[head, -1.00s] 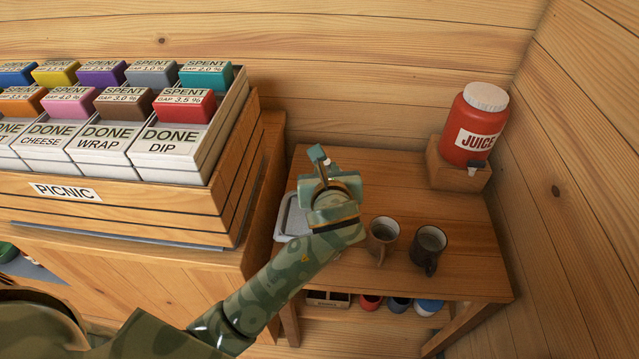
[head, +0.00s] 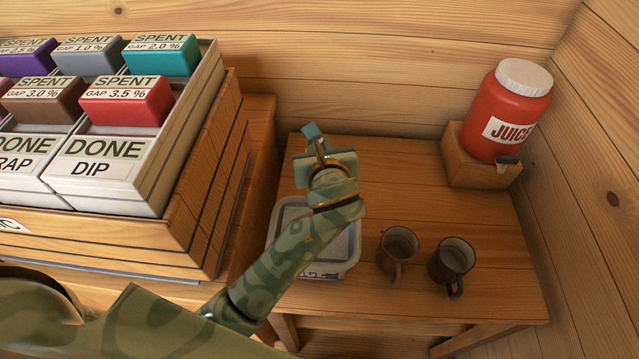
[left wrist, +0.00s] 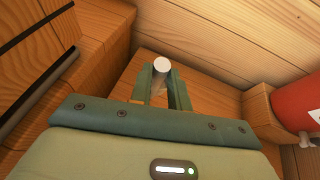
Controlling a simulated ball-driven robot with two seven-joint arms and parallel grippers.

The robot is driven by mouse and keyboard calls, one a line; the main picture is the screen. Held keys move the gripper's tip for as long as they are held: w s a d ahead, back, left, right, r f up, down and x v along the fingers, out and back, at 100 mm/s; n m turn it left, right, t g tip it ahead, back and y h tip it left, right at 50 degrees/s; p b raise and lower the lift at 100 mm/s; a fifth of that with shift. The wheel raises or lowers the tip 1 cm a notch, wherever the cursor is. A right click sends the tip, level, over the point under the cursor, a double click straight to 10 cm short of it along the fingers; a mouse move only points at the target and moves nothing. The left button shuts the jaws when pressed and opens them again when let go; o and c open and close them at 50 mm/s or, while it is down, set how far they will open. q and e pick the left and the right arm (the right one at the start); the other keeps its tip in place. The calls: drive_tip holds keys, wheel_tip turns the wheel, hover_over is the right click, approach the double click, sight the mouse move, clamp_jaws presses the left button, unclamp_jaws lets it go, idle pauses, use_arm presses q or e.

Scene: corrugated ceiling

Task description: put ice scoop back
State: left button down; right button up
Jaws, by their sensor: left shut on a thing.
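My left gripper (head: 318,150) is above the back left of the small wooden table (head: 400,180). In the left wrist view, my left gripper (left wrist: 162,88) is shut on a pale rod with a round end (left wrist: 162,65), which looks like the ice scoop's handle. The rest of the scoop is hidden. A pale, white-rimmed tub (head: 347,268) stands on the table's left side, partly covered by my left arm. I cannot tell what is in it. My right gripper is not in view.
Two mugs, one brown (head: 396,255) and one dark (head: 453,262), stand right of the tub. A red juice jar (head: 505,115) sits on a wooden stand (head: 478,160) at the back right. The table's back middle is clear.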

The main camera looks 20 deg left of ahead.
use_arm(q)
wheel_tip(320, 180, down, 10)
drive_tip(key=b, duration=0.4)
drive_tip(key=shift+w, duration=0.1)
drive_tip(key=shift+f, duration=0.15)
drive_tip(key=c, duration=1.3)
unclamp_jaws()
